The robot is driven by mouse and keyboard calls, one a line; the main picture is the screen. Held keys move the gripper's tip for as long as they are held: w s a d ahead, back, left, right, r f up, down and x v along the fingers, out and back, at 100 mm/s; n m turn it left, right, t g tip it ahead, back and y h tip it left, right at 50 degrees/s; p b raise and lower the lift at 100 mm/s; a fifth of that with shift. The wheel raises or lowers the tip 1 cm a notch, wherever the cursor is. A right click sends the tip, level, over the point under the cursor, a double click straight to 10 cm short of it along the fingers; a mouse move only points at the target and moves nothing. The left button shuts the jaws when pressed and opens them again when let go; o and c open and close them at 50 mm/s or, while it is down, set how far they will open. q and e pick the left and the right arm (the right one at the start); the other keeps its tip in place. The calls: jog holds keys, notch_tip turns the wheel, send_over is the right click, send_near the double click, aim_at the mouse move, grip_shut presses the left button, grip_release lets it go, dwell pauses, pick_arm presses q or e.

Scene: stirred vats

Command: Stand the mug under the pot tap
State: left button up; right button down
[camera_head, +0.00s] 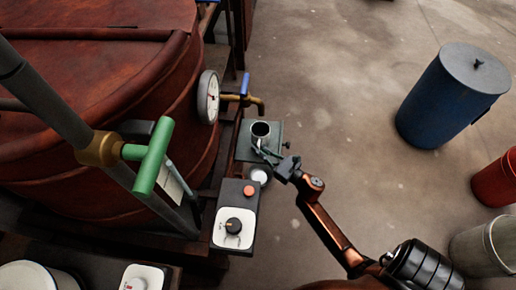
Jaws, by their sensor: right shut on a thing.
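The mug (261,130) is a small grey cup with a pale rim and a dark inside, seen from above. It looks upright, over a small grey-green plate (274,150); I cannot tell whether it touches it. My right gripper (262,147) reaches in from the lower right and is shut on the near side of the mug. The pot tap (258,101) is a brass spout with a blue handle (244,86), coming out of the rust-red pot (95,90). In the picture the spout's end is just above the mug. My left gripper is out of view.
A green T-handle (152,158) stands at left. A blue drum (440,100) and red bucket (497,181) stand right. The middle floor is clear.

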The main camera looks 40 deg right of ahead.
jog(key=c, duration=2.1)
grip_release()
jog(key=shift+r+p, duration=0.25)
jog(key=shift+p, duration=0.05)
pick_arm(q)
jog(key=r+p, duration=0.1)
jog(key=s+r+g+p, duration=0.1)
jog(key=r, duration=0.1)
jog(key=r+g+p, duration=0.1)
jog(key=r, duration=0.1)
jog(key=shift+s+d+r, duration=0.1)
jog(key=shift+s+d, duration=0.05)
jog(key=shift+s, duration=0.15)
pick_arm(e)
jog(key=s+d, duration=0.1)
jog(key=s, duration=1.1)
jog(key=shift+d, duration=0.25)
jog(key=shift+f, duration=0.15)
